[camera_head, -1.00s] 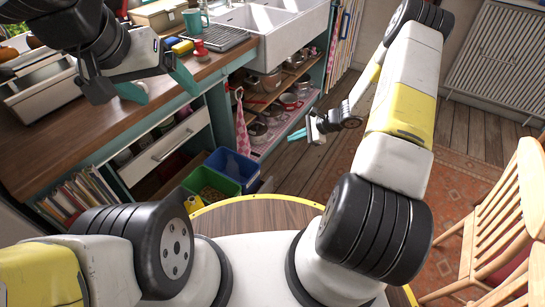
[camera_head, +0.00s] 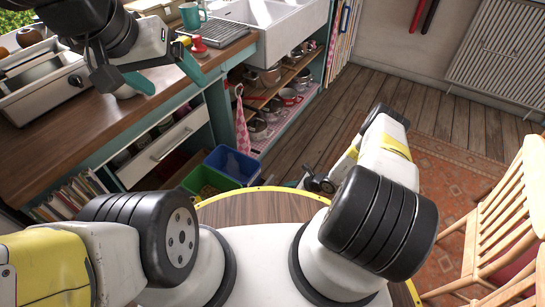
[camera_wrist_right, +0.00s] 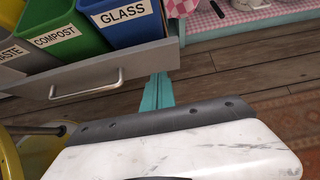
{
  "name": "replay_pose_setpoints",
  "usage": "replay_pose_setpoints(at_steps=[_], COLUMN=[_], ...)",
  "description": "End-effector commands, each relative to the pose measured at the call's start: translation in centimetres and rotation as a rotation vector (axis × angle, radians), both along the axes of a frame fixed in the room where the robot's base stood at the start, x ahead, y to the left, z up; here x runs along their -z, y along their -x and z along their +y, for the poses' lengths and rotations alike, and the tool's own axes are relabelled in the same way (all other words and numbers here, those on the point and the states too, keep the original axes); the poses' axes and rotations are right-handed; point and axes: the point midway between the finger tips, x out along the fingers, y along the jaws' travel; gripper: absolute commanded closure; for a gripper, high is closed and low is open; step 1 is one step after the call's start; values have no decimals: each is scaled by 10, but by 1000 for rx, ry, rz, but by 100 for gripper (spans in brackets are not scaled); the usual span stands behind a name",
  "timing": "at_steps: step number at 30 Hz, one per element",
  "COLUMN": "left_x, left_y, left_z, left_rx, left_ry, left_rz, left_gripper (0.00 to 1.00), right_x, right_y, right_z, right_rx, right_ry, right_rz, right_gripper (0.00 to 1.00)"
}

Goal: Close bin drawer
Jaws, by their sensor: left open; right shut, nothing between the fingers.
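The bin drawer (camera_wrist_right: 135,67) stands pulled out, its grey front and metal handle (camera_wrist_right: 85,88) visible in the right wrist view. It holds a blue GLASS bin (camera_wrist_right: 128,22), a green COMPOST bin (camera_wrist_right: 60,40) and a yellow WASTE bin (camera_wrist_right: 14,58). My left gripper (camera_head: 165,76) is open above the counter.
The wooden counter (camera_head: 95,118) holds a rack, a white cup and a teal mug (camera_head: 192,16). Open pan shelves (camera_head: 285,85) stand right of the bins. A wooden chair (camera_head: 500,215) stands at the right. Bare floor (camera_head: 320,125) lies between.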

Motion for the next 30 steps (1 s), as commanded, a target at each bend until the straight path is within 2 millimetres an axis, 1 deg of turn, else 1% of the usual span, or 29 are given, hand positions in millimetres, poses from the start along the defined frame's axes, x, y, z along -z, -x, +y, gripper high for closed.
replay_pose_setpoints(at_steps=[1,5,9,12,17,30], left_x=[0,0,0,0,0,0], left_y=[0,0,0,0,0,0], left_z=[0,0,0,0,0,0], left_rx=[0,0,0,0,0,0], left_ry=[0,0,0,0,0,0], left_rz=[0,0,0,0,0,0], left_gripper=[17,17,17,17,17,17], right_x=[9,26,25,25,25,25], right_y=[-5,-16,-30,-36,-41,-40], right_z=[9,25,42,49,55,56], right_rx=[-4,-5,-3,-2,-1,-1], right_ry=[1,1,1,1,0,0], right_rz=[-1,-2,-2,-2,-2,-1], right_gripper=[100,100,100,100,100,100])
